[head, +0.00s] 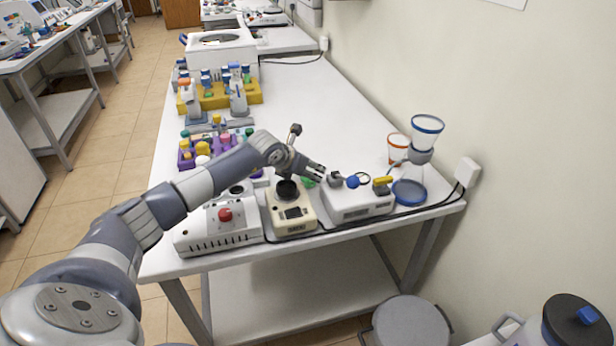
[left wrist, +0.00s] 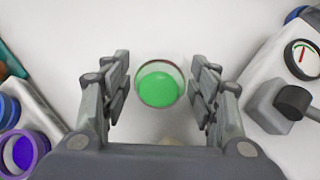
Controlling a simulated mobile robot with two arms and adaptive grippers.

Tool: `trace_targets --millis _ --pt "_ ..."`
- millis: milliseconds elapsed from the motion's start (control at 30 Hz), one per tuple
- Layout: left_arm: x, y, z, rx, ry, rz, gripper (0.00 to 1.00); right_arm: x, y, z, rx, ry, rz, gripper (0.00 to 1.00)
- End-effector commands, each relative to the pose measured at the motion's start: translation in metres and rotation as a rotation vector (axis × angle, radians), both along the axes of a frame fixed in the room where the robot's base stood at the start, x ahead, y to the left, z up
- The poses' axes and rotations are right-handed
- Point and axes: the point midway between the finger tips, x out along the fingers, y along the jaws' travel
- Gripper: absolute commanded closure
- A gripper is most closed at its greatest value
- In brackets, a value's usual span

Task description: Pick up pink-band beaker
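A round glass beaker (left wrist: 160,84) with green liquid shows in the left wrist view, seen from above on the white table. Its rim looks thin and dull reddish; I cannot clearly make out a pink band. My left gripper (left wrist: 160,92) is open, with one finger on each side of the beaker and a gap to both. In the head view my left gripper (head: 316,170) is over the table, behind the white box-shaped device. There the beaker is mostly hidden; only a bit of green (head: 307,182) shows. My right gripper is not in view.
A white box device (head: 355,205), a beige device (head: 291,222) and a white device with a red knob (head: 222,235) line the front edge. An orange-banded beaker (head: 397,140) and a blue-rimmed glass funnel (head: 427,132) stand right. The table's middle (head: 320,110) is clear.

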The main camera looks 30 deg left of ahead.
Motion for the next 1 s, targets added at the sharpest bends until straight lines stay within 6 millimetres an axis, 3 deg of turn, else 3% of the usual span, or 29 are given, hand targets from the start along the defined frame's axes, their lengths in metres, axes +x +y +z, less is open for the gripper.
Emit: trace_targets --millis 33,133,467,1000 --pt "0.000 0.000 0.000 0.000 0.000 0.000 0.64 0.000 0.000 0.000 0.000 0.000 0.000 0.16" --pt "0.000 0.000 0.000 0.000 0.000 0.000 0.86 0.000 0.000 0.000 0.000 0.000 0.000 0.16" --pt "0.000 0.000 0.003 0.000 -0.001 0.000 0.86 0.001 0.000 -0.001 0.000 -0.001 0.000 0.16" --pt "0.000 0.000 0.093 0.001 -0.003 0.001 0.86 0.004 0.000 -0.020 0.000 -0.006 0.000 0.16"
